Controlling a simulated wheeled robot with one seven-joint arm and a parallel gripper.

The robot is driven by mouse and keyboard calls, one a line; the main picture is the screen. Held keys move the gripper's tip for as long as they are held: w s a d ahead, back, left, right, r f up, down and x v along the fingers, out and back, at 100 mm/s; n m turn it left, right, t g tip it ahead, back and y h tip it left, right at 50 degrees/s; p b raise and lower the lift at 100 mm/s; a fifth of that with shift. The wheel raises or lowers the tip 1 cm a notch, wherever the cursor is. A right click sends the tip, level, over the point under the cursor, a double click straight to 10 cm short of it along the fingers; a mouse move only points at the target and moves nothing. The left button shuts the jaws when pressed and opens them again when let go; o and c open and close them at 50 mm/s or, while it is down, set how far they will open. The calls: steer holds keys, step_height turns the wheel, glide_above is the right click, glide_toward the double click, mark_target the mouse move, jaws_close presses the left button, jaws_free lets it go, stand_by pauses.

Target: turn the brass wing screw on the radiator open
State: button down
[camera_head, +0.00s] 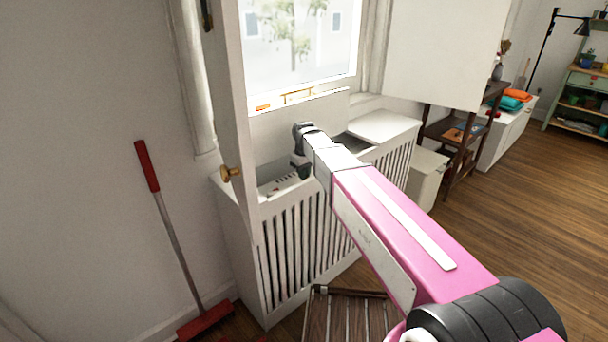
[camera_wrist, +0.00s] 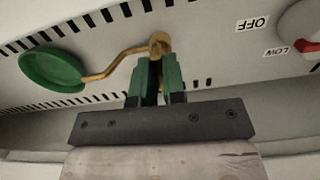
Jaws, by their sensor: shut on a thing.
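In the wrist view, my gripper (camera_wrist: 158,66) has its green fingers close together on the brass wing screw (camera_wrist: 158,41) on the pale radiator panel (camera_wrist: 215,62). The fingers hide part of the screw's near side. A bent brass rod (camera_wrist: 112,66) runs left from the screw area to a round green disc (camera_wrist: 53,70). In the head view, my gripper (camera_head: 303,171) reaches down into the top opening of the white radiator cover (camera_head: 262,225). The screw is too small or hidden to make out there.
On the panel's right is a dial (camera_wrist: 301,22) with a red pointer and OFF and LOW labels. Slots line the panel. A white open door or shutter panel with a brass knob (camera_head: 230,174) stands left of my arm. A red broom (camera_head: 178,250) leans on the wall.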

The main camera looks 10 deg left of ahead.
steer(key=c, duration=1.2)
jaws_free()
steer(key=shift+r, duration=0.1)
step_height(320, 180, up, 11)
steer(key=shift+f, duration=0.2)
